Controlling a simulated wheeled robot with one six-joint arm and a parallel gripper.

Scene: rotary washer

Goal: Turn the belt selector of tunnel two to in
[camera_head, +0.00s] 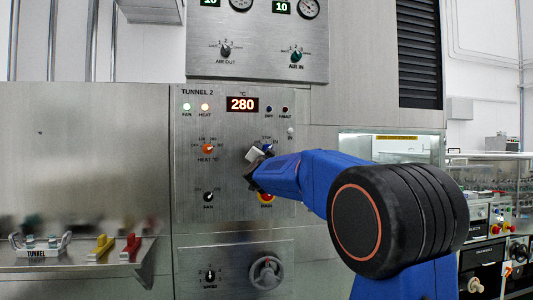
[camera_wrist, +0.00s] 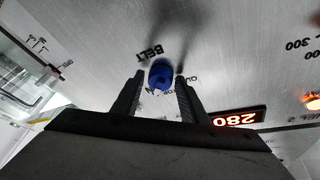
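The belt selector is a blue knob (camera_wrist: 161,76) on the metal panel, with the word BELT printed beside it in the wrist view. That view is turned, so the lettering is upside down. My gripper (camera_wrist: 159,75) is open, with one dark finger on each side of the knob and the knob between the tips. I cannot tell if the fingers touch it. In the head view my gripper (camera_head: 254,160) is at the tunnel two panel (camera_head: 225,205) and covers most of the knob. A pale mark shows at the knob's edge, but its setting is unclear.
The display (camera_head: 242,104) reads 280. An orange heat knob (camera_head: 208,149) and a black fan knob (camera_head: 208,197) are left of my gripper. A handwheel (camera_head: 266,272) is lower down.

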